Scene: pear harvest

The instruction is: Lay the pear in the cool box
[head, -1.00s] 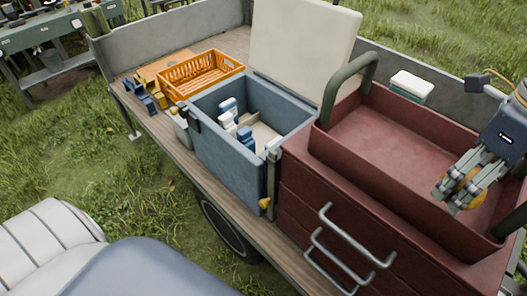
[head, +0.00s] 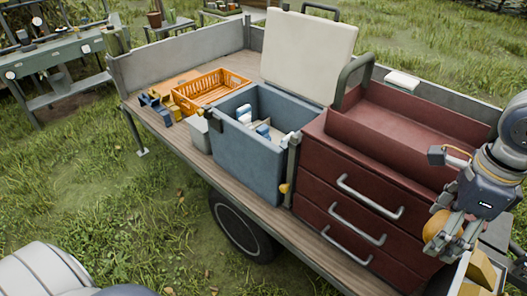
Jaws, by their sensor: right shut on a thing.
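The cool box (head: 245,150) is a blue-grey box with its pale lid (head: 308,55) standing open. It sits on the trailer bed, left of the red drawer chest. White and blue items lie inside it; its floor is partly hidden. My right gripper (head: 447,242) is at the right, in front of the red chest and well apart from the cool box. It is shut on the yellow-orange pear (head: 436,226), which the fingers partly cover. My left gripper is not in view.
The red drawer chest (head: 330,180) with an open tray top and metal handles stands between the cool box and my right gripper. An orange crate (head: 212,88) lies left of the cool box. A small open box with yellowish contents (head: 480,275) is just below my gripper.

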